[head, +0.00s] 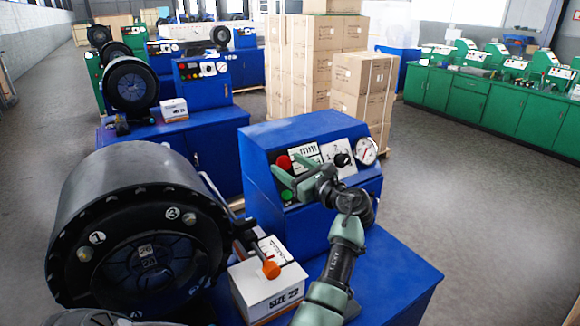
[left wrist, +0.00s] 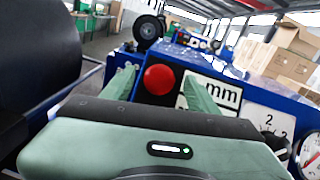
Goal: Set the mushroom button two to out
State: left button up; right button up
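A red mushroom button (head: 284,162) sits at the upper left of the near blue control panel (head: 262,145). In the left wrist view the red button (left wrist: 158,79) shows between the two green fingers. My left gripper (head: 287,169) is open in front of the panel, with one finger on each side of the button and a gap to it. Whether the fingers touch the panel cannot be told. A green button (head: 287,195) lies below the red one, close under the gripper. My right gripper is not in view.
An "mm" display label (head: 304,150), a dial plate (head: 338,152) with a black knob and a gauge (head: 367,151) are right of the button. A large black crimper head (head: 140,235) and a white box (head: 268,290) stand at left. Similar machines stand behind.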

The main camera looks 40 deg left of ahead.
pick_arm(q)
jog(key=shift+d+f, duration=0.15)
jog(key=shift+f, duration=0.05)
jog(key=s+d+b, duration=0.1)
jog(key=d+b, duration=0.2)
jog(key=d, duration=0.4)
jog(key=shift+s+d+r, duration=0.15)
jog(key=shift+s, duration=0.1)
